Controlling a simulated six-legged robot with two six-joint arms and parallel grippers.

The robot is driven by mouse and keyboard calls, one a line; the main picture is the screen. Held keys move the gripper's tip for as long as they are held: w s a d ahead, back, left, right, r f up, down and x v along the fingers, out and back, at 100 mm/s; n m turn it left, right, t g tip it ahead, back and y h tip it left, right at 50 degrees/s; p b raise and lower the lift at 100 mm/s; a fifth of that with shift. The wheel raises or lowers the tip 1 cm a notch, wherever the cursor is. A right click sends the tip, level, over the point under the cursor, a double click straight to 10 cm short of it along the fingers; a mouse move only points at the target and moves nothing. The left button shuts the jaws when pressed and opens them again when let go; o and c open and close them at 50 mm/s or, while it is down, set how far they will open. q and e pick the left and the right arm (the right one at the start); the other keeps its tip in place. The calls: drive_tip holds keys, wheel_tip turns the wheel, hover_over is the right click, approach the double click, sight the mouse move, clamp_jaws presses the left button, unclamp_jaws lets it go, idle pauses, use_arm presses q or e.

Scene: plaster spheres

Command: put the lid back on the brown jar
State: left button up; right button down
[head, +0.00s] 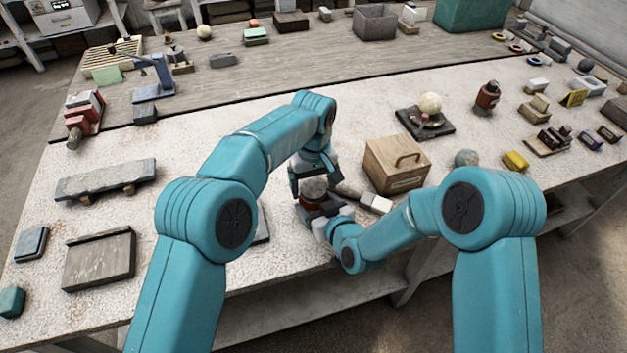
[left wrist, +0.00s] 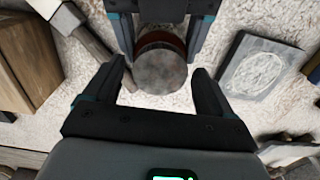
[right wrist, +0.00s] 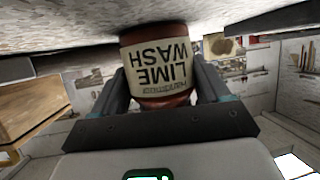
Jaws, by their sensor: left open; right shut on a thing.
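The brown jar (head: 320,203) stands on the bench near its front edge. Its "LIME WASH" label faces the right wrist view, where the jar (right wrist: 162,98) shows upside down. My right gripper (head: 322,213) is shut on the jar's sides. A round, flat, mottled grey lid (left wrist: 160,70) sits on top of the jar; it also shows in the head view (head: 314,187). My left gripper (left wrist: 160,76) is open above the jar, its fingers on either side of the lid with gaps. The seam under the lid is hidden.
A wooden box with a handle (head: 396,165) and a mallet (head: 372,202) lie close to the right of the jar. A grey tile (left wrist: 262,66) lies near its other side. Another brown jar (head: 487,96) stands farther back right. The bench left of my arms has free room.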

use_arm(q)
drive_tip(key=c, duration=1.1)
drive_tip(key=m, duration=1.1)
drive_tip(key=o, duration=1.2)
drive_tip(key=shift+r, duration=2.25)
drive_tip(key=shift+c, duration=0.5)
wheel_tip(320, 180, up, 4)
drive_tip(key=shift+f+n, duration=0.25)
drive_tip(key=shift+n, duration=0.75)
